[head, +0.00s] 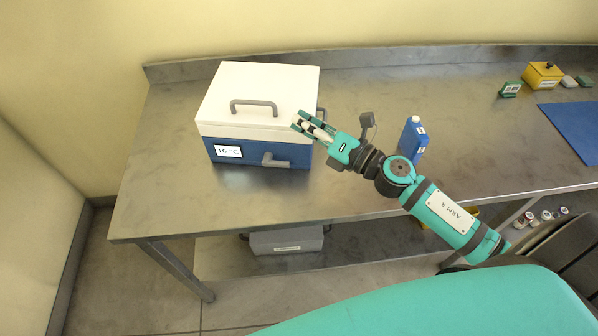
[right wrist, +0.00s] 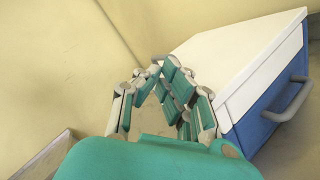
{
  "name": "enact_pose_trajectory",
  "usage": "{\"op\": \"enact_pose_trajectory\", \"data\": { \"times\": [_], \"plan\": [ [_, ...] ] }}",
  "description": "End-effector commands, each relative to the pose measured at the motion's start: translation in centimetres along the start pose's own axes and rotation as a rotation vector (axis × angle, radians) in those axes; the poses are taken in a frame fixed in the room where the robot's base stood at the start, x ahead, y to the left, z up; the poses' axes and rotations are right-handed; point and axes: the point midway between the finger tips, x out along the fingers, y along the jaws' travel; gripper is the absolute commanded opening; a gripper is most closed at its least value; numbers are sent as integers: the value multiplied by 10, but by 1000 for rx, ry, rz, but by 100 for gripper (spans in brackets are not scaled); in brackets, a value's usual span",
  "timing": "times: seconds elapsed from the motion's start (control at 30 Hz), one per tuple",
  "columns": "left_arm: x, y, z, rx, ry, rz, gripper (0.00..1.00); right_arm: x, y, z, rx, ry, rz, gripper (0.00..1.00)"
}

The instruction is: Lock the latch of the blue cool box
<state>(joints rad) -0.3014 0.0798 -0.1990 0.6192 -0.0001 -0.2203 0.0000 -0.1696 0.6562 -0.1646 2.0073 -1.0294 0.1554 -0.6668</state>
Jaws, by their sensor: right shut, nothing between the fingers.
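The blue cool box (head: 250,150) stands on the steel bench in the head view, with a white lid (head: 285,85) that lies closed on the blue body. Its grey latch (head: 274,160) is a short lever on the front face, lying roughly level. My right gripper (head: 298,121) is shut and empty, at the box's front right corner, above and to the right of the latch. Whether it touches the lid I cannot tell. In the right wrist view the cool box (right wrist: 262,99) is right of the fingers (right wrist: 155,75); the latch does not show there. My left gripper is not in view.
A grey handle (head: 253,103) stands on the lid and another (right wrist: 290,100) on the box's side. A blue bottle (head: 412,138) stands right of my gripper. The bench (head: 160,190) is clear left and in front.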

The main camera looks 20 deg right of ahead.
Motion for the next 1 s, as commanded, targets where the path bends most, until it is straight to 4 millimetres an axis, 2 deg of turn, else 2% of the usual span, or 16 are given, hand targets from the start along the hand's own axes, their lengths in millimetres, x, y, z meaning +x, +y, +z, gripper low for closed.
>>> {"op": "enact_pose_trajectory", "data": {
  "times": [0.03, 0.2, 0.4, 0.6, 1.0],
  "plan": [
    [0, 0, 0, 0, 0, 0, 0, 1, -2, -7, -133, 93, 33, 0],
    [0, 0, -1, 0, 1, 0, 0, -14, -26, -37, -530, 429, 123, 0],
    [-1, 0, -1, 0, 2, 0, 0, -50, -71, -49, -820, 753, 165, 0],
    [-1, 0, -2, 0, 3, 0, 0, -71, -93, -48, -922, 903, 177, 0],
    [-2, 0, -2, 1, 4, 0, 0, -72, -95, -49, -928, 915, 179, 0]
  ]
}}
